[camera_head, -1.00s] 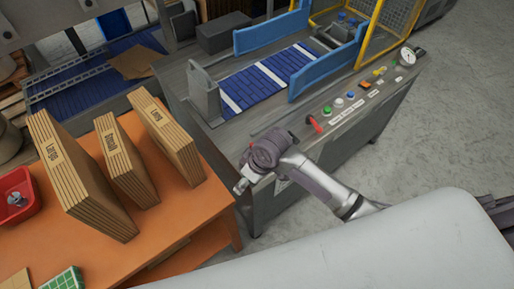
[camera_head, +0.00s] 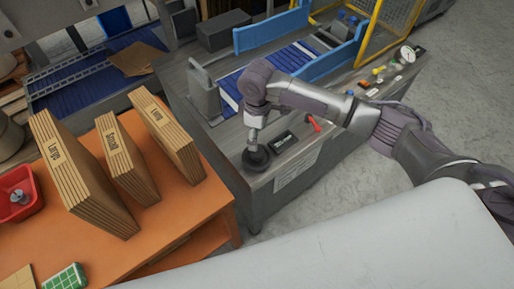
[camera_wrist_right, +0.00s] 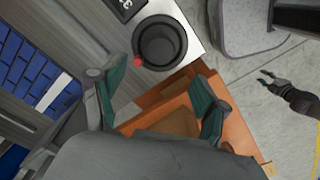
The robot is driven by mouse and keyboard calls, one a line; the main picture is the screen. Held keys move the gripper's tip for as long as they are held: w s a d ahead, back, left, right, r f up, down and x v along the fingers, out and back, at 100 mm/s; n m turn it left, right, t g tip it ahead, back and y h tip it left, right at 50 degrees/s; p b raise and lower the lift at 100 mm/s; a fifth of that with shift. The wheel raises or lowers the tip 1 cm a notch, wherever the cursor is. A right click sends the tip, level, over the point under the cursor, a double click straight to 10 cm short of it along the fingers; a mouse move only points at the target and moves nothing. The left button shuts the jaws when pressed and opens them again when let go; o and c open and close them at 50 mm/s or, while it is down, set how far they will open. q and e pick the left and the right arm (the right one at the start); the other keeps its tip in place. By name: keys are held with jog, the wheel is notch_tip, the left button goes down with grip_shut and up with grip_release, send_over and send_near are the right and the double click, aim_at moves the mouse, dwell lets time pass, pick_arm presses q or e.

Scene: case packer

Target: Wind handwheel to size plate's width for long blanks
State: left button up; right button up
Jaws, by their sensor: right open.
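The black round handwheel (camera_head: 255,158) sits on the near corner of the machine's grey top. In the right wrist view the handwheel (camera_wrist_right: 160,42) shows as a dark ring on a pale plate, with a red spot at its edge. My right gripper (camera_head: 253,134) points down just above it in the head view. Its two green-padded fingers (camera_wrist_right: 155,78) are spread and empty in the wrist view, with the wheel ahead of them. A dark size plate (camera_head: 283,142) with lettering, hard to read, lies beside the wheel. My left gripper (camera_wrist_right: 268,80) shows small, fingers apart, over the floor.
Blank stacks marked Large (camera_head: 75,180), Small (camera_head: 125,165) and Long (camera_head: 170,135) stand on the orange table (camera_head: 190,210). A red lever (camera_head: 313,123), buttons and a gauge (camera_head: 408,54) line the machine's front edge. Blue guide rails (camera_head: 270,32) flank the conveyor.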

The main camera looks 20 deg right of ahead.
aim_at(257, 152)
notch_tip(257, 152, down, 9)
jog(key=shift+r, duration=0.2)
jog(key=c, duration=1.2)
jog(key=shift+o, duration=0.2)
jog(key=shift+a+r+m+p, duration=0.15)
jog(key=shift+m+p, duration=0.25)
jog(key=shift+p, duration=0.45)
jog(key=m+p, duration=0.2)
jog(key=p, duration=0.1)
jog(key=shift+s+r+m, duration=0.1)
jog(key=shift+r+m, duration=0.05)
jog(key=shift+m, duration=0.25)
jog(key=m+p, duration=0.2)
jog(key=m, duration=0.1)
jog(key=shift+p, duration=0.35)
jog(key=shift+m+p, duration=0.8)
jog(key=shift+m, duration=0.7)
jog(key=shift+f, duration=0.2)
